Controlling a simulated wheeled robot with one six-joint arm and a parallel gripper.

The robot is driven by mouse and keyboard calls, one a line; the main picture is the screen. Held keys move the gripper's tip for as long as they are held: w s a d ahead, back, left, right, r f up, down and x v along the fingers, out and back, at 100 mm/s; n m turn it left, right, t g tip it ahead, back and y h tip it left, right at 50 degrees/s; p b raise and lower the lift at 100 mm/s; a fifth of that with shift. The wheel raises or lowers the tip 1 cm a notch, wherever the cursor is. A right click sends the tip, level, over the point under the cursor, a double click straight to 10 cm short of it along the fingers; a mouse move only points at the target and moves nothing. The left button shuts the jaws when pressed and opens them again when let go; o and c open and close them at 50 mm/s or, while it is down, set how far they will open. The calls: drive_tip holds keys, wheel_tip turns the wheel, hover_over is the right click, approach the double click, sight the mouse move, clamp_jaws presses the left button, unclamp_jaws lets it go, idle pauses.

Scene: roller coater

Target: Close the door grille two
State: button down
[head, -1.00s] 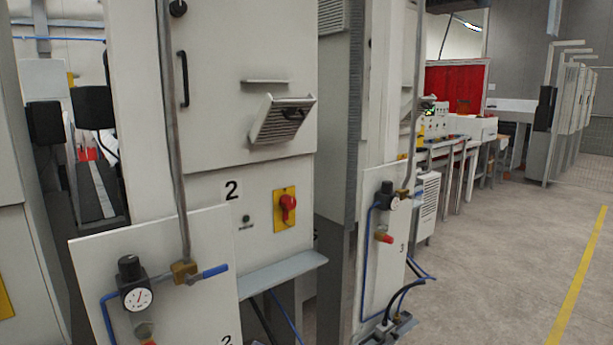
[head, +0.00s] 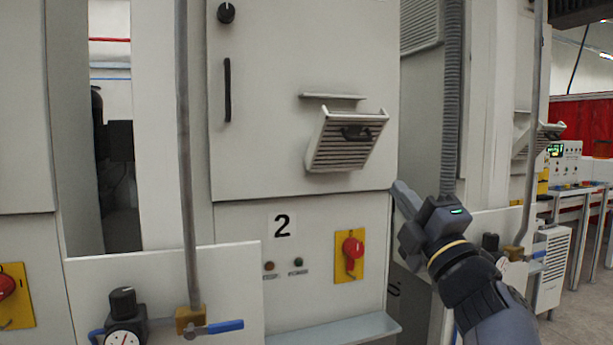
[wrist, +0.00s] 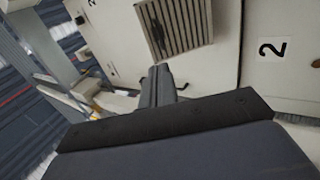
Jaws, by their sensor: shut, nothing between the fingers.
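The door grille two (head: 345,141) is a slatted white flap with a dark handle (head: 357,133). It is tilted out from the cabinet door, its top edge away from the panel, above the black "2" label (head: 282,225). In the wrist view the grille (wrist: 177,25) shows at the top, beyond my fingers. My gripper (head: 399,190) is at the right of the cabinet, below and to the right of the grille, apart from it. Its fingers (wrist: 158,82) are together with nothing between them.
A red rotary switch (head: 353,247) on a yellow plate is below the grille. A vertical pipe (head: 186,150) and a panel with a gauge (head: 122,338) stand in front at the left. A grey ledge (head: 335,330) juts out low. Another tilted grille (head: 545,132) is farther right.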

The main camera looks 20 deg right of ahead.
drive_tip(key=p, duration=0.4)
approach(356, 118)
drive_tip(key=w, duration=0.4)
drive_tip(key=shift+a+f, duration=0.1)
drive_tip(key=shift+f, duration=0.3)
drive_tip(key=shift+r, duration=0.15)
drive_tip(key=p, duration=0.1)
drive_tip(key=r+g+p, duration=0.1)
drive_tip(key=p, duration=0.1)
drive_tip(key=shift+w+r, duration=0.35)
drive_tip(key=shift+w+r+g+p, duration=0.3)
drive_tip(key=shift+r+p, duration=0.15)
drive_tip(key=shift+p, duration=0.55)
drive_tip(key=shift+w+a+r+p, duration=0.1)
drive_tip(key=shift+w+r+p, duration=0.9)
drive_tip(key=shift+w+r, duration=0.5)
drive_tip(key=shift+r+p+x, duration=0.25)
drive_tip(key=shift+p+x, duration=0.5)
drive_tip(key=shift+x, duration=1.25)
drive_tip(key=shift+s+a, duration=0.1)
drive_tip(key=shift+s, duration=0.05)
